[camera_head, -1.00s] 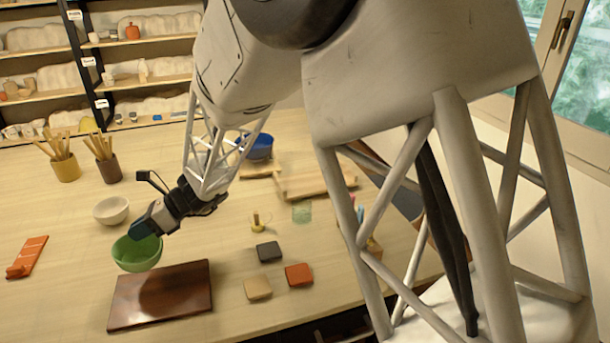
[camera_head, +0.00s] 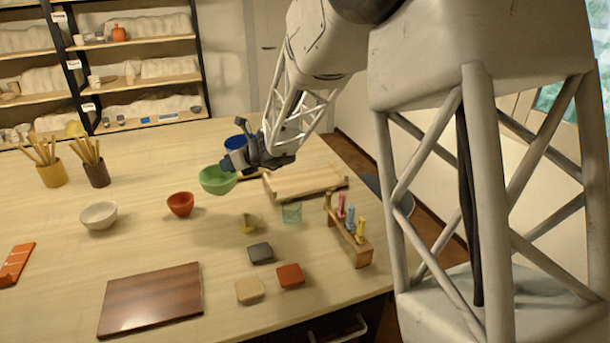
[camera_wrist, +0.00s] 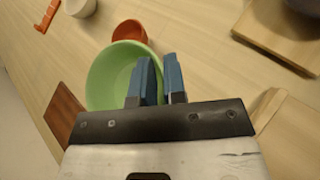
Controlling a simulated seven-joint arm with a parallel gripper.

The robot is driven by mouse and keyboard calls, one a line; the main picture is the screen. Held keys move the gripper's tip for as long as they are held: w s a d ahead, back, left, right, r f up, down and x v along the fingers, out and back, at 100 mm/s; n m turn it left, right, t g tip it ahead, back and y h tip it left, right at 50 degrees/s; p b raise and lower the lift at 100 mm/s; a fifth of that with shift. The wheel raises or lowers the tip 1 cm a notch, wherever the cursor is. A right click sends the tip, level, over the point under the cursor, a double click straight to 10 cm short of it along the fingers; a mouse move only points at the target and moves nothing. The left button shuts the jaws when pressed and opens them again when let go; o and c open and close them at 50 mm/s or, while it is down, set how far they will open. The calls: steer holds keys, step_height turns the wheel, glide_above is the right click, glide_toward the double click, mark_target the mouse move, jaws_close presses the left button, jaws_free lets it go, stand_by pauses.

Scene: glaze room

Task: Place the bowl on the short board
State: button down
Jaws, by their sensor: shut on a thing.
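The green bowl (camera_head: 217,181) hangs in my gripper (camera_head: 232,163) above the table, left of the light wooden tray. In the wrist view, my gripper (camera_wrist: 154,88) is shut on the wall of the green bowl (camera_wrist: 105,75), one finger inside and one outside. A small light board (camera_wrist: 266,42) lies at the upper right of the wrist view, apart from the held bowl, with a dark round thing partly on it. In the head view, a blue bowl (camera_head: 236,142) shows there behind my gripper, which hides most of that board. A larger dark brown board (camera_head: 150,300) lies bare at front left.
An orange bowl (camera_head: 180,204) and a white bowl (camera_head: 98,215) stand to the left. Several coasters lie in front.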

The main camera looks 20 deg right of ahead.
steer(key=w+d+r+m+t+h, duration=0.1)
steer(key=w+d+m+h, duration=0.1)
steer(key=d, duration=0.5)
steer(key=w+d+r+m+t+h, duration=0.1)
steer(key=d+m, duration=0.1)
steer(key=d, duration=0.6)
steer(key=r+m+t+h, duration=0.1)
steer(key=r+m+h, duration=0.1)
steer(key=m+h, duration=0.2)
glide_above(319, 177)
steer(key=shift+s, duration=0.1)
steer(key=shift+a, duration=0.1)
steer(key=shift+f, duration=2.95)
steer(key=shift+f, duration=0.1)
steer(key=shift+f, duration=2)
